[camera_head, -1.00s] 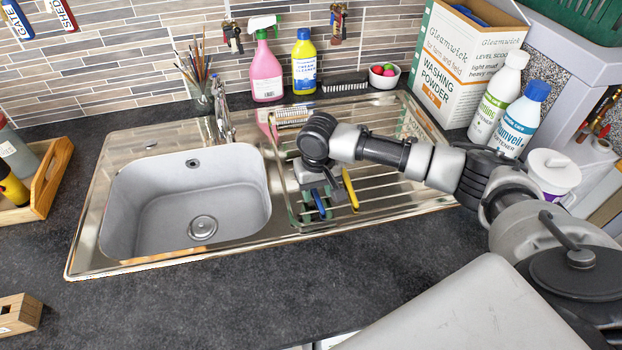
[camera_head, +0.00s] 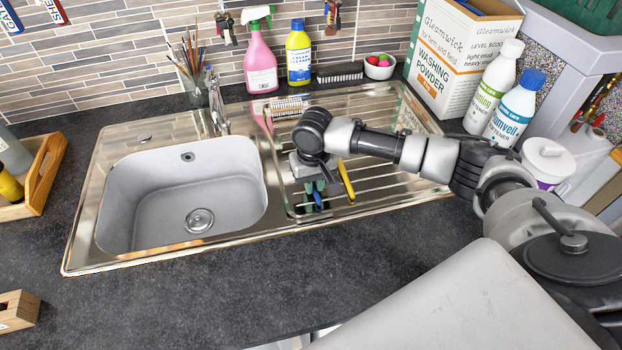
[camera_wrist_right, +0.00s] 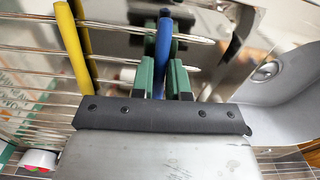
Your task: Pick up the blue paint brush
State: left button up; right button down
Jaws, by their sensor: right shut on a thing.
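The blue paint brush (camera_head: 317,198) is on the ribbed drainer beside the sink, and only part of its handle shows. In the right wrist view the blue handle (camera_wrist_right: 163,48) stands between the two green fingers. My right gripper (camera_head: 314,196) points down over the drainer and is shut on the blue handle. It also shows in the right wrist view (camera_wrist_right: 163,75). The brush's far end is hidden by the gripper. I cannot tell whether the brush still touches the drainer. My left gripper is not in view.
A yellow handle (camera_head: 346,180) leans just right of my gripper. The sink bowl (camera_head: 180,195) lies to the left. A pink spray bottle (camera_head: 261,65), yellow bottle (camera_head: 299,58), black brush (camera_head: 338,73) and small bowl (camera_head: 379,70) stand behind.

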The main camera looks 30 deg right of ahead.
notch_tip(320, 180, up, 4)
jog(key=shift+s+d+r+b, duration=0.1)
jog(key=shift+s+b, duration=0.05)
jog(key=shift+b, duration=0.25)
jog(key=s+d+r, duration=0.1)
jog(key=s+r, duration=0.2)
jog(key=s, duration=0.2)
jog(key=s+d+r+b, duration=0.1)
jog(key=s+r, duration=0.2)
jog(key=s, duration=0.3)
jog(key=shift+d+r, duration=0.15)
jog(key=shift+r, duration=0.2)
dwell(0.4)
